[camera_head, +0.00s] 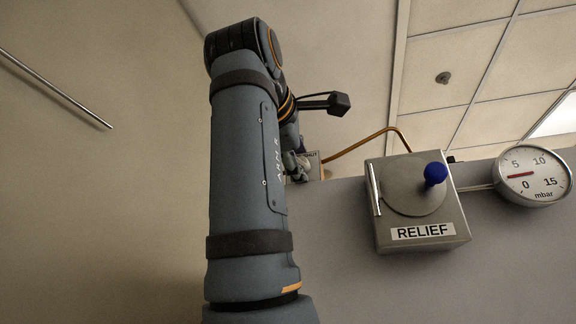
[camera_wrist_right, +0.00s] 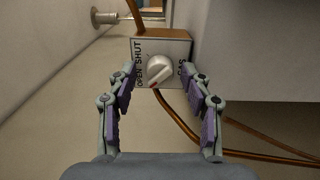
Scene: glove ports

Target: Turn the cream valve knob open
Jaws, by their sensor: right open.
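The cream valve knob (camera_wrist_right: 159,68) shows in the right wrist view on the front of a pale box (camera_wrist_right: 178,46) lettered OPEN, SHUT and GAS. A red mark on the knob points down and slightly left in that view. My right gripper (camera_wrist_right: 157,73) is open and empty, with one finger on each side of the knob in the picture; I cannot tell whether the fingers reach it. In the head view my right gripper (camera_head: 297,166) shows small beside the box (camera_head: 313,160), partly behind my arm, and the knob is hidden. My left gripper is not in view.
A metal RELIEF box (camera_head: 425,240) with a blue knob (camera_head: 435,174) stands right of the valve box, and a round mbar gauge (camera_head: 535,184) is beyond it. Copper pipe (camera_head: 365,143) runs from the valve box. A grey wall (camera_wrist_right: 262,50) is close on the right.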

